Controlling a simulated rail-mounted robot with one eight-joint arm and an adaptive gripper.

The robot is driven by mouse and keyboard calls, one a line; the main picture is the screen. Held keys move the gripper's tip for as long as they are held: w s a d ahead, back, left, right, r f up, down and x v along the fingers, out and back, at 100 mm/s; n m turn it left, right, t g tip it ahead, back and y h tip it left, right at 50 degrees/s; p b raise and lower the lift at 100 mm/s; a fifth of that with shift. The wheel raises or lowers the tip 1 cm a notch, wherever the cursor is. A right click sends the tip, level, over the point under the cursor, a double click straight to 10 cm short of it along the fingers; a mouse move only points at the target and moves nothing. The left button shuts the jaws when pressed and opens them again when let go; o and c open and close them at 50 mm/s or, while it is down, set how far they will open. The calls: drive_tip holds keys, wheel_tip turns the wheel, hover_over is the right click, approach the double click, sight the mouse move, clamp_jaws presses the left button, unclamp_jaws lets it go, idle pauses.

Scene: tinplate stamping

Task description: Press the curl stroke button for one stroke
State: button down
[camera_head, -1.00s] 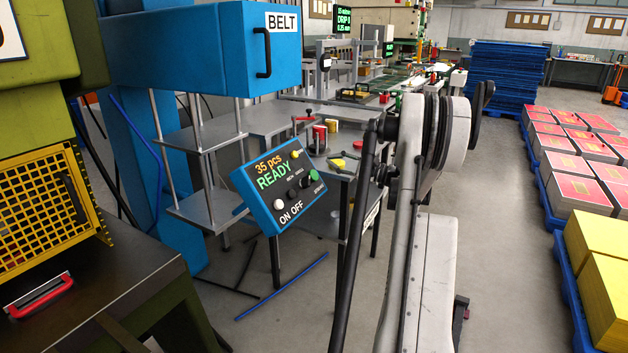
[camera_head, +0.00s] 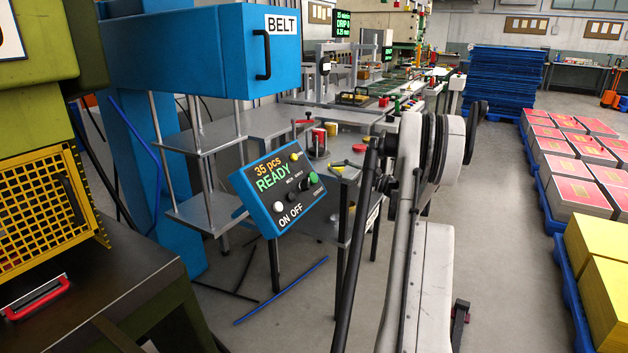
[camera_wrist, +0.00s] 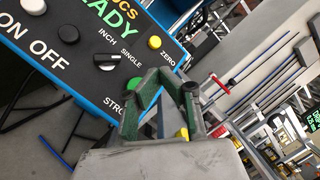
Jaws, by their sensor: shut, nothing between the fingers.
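The blue control panel (camera_head: 270,190) stands in the middle of the head view, its screen reading 35 pcs READY. It fills the upper left of the wrist view. A green button (camera_wrist: 134,84) by the partly hidden STROKE label sits at the panel's lower right corner; it also shows in the head view (camera_head: 313,177). My gripper (camera_wrist: 166,80) is shut and empty. In the wrist view its fingers appear just right of the green button and partly overlap it. I cannot tell whether they touch it. In the head view my gripper cannot be made out.
On the panel are a yellow ZERO button (camera_wrist: 154,42), a black selector knob (camera_wrist: 110,62) between INCH and SINGLE, a black button (camera_wrist: 68,33) and a white button (camera_wrist: 34,5). A grey table (camera_head: 345,165) stands behind. Pallets of red stacks (camera_head: 575,150) line the right.

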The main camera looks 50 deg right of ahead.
sight(311, 174)
drive_tip(key=shift+w+a+f+b, duration=0.1)
drive_tip(key=shift+w+f+b, duration=0.15)
drive_tip(key=shift+w+f, duration=0.5)
drive_tip(key=shift+w+a+f+b, duration=0.15)
drive_tip(key=shift+w+f+b, duration=0.25)
drive_tip(key=shift+w, duration=0.5)
drive_tip(key=shift+w+a+f+b, duration=0.1)
drive_tip(key=shift+w+f+b, duration=0.05)
drive_tip(key=shift+w+f, duration=0.6)
drive_tip(key=shift+w, duration=0.25)
drive_tip(key=shift+w+f+b, duration=0.15)
drive_tip(key=shift+w+b, duration=0.1)
drive_tip(key=shift+b, duration=0.05)
drive_tip(key=shift+w+a+f, duration=0.1)
drive_tip(key=shift+w+f, duration=0.2)
drive_tip(key=shift+w, duration=0.05)
idle(0.4)
idle(0.3)
drive_tip(key=shift+s+r, duration=0.55)
drive_tip(key=shift+s, duration=0.2)
drive_tip(key=s+r, duration=0.2)
drive_tip(key=s, duration=0.2)
drive_tip(key=shift+d+r+p, duration=0.4)
